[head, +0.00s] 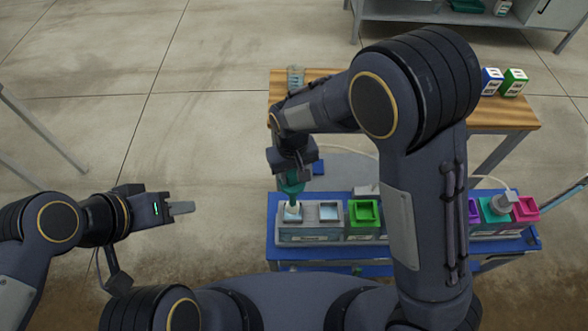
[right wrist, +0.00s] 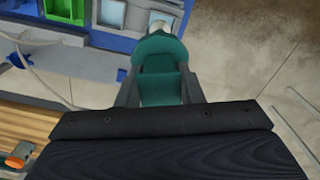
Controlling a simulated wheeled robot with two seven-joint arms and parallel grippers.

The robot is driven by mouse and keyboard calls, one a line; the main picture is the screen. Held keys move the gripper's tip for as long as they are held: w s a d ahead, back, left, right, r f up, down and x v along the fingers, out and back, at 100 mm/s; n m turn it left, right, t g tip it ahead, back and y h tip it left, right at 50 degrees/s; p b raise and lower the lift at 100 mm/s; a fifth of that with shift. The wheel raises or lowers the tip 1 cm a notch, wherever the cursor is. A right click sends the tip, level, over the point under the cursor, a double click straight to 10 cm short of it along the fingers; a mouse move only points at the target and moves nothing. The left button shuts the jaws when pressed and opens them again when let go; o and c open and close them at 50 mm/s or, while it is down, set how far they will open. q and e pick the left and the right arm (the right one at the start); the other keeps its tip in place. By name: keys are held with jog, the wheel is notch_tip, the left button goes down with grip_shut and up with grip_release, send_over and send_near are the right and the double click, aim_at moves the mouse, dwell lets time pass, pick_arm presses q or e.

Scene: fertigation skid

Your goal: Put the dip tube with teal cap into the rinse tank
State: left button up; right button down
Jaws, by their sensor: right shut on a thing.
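My right gripper (head: 291,172) is shut on the teal cap (right wrist: 160,78) of the dip tube, and the cap also shows in the head view (head: 290,186). The cap points down over the left opening of a grey twin-opening tank (head: 310,235) on the blue bench. A short pale piece of the tube (right wrist: 165,20) shows beyond the cap in the right wrist view; how deep it reaches into the opening is hidden. The tank labels are too small to read, so I cannot tell which is the rinse tank. My left gripper (head: 182,208) is empty, away to the left over the floor, seen edge-on.
A green tank (head: 364,228) stands right of the grey one. Purple (head: 474,211), teal (head: 492,212) and pink (head: 526,209) tanks stand further right, with a grey cap (head: 503,203) there. A wooden table (head: 510,118) behind holds blue and green boxes. My right arm hides the bench middle.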

aim_at(293, 201)
jog(key=shift+f+b, duration=6.3)
jog(key=shift+f, duration=1.9)
jog(key=c, duration=0.9)
grip_release()
jog(key=shift+r, duration=3.95)
